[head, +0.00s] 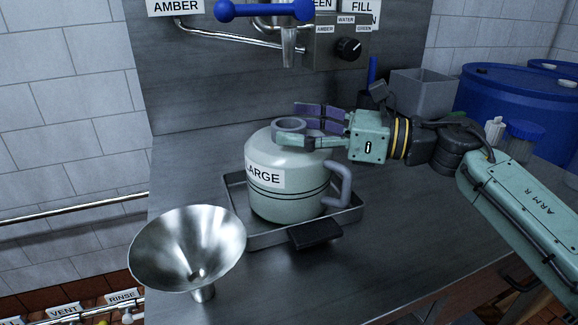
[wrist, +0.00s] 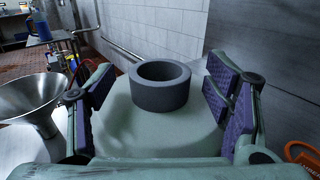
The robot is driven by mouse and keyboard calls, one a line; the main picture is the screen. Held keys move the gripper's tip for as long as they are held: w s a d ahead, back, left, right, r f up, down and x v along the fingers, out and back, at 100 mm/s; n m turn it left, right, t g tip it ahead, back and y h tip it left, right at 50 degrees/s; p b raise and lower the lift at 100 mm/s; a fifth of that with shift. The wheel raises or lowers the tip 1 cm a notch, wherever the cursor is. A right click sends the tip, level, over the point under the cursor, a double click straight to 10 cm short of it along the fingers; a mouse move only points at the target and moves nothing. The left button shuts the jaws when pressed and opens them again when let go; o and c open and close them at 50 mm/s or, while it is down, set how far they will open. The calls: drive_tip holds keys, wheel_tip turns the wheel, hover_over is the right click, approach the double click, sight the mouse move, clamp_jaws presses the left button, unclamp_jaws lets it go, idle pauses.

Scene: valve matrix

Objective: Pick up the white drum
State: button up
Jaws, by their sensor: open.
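The white drum (head: 285,180), labelled LARGE, stands upright in a shallow grey tray (head: 262,240) under a spout. It has a grey side handle (head: 339,186) on its right and a grey open neck (head: 287,125) on top. My gripper (head: 292,124) reaches in from the right at the height of the neck. In the wrist view my gripper (wrist: 160,103) is open, with purple-padded fingers on either side of the neck (wrist: 160,90). Gaps show between the neck and both fingers. The drum's lower part is hidden in the wrist view.
A metal funnel (head: 190,245) stands at the front left of the steel counter. A spout (head: 288,50) and a control box with a black knob (head: 348,49) are above. A grey bin (head: 420,92) and blue barrels (head: 512,105) stand at the back right.

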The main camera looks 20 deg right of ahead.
drive_tip(key=shift+w+a, duration=0.1)
clamp_jaws()
idle(0.9)
drive_tip(key=shift+r, duration=0.15)
